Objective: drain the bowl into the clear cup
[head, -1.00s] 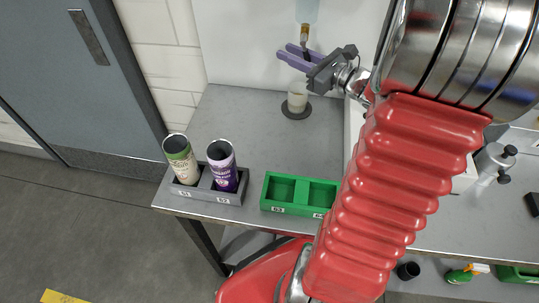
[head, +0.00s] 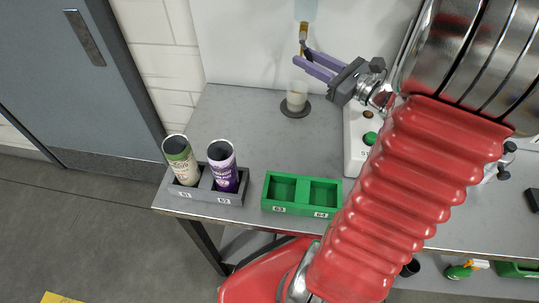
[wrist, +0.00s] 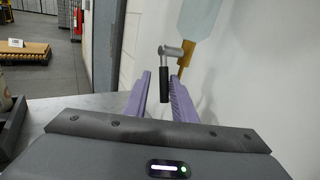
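A pale blue, translucent bowl (head: 306,10) hangs at the wall, cut off by the picture's top edge; it also shows in the wrist view (wrist: 202,18). Under it is a brass outlet (wrist: 184,60) with a grey stem and a black handle (wrist: 165,78) pointing down. The clear cup (head: 297,98) stands upright on a dark round mat (head: 290,112) below; its fill is too small to tell. My gripper (head: 300,58) is open, its purple fingers pointing at the valve. In the wrist view (wrist: 160,90) the handle appears between the fingers; contact cannot be told.
A grey holder (head: 220,199) at the bench's left front holds a green-white can (head: 182,160) and a purple can (head: 222,168). An empty green holder (head: 301,210) stands beside it. A white box with a green button (head: 369,138) is right of the cup. Mid-bench is clear.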

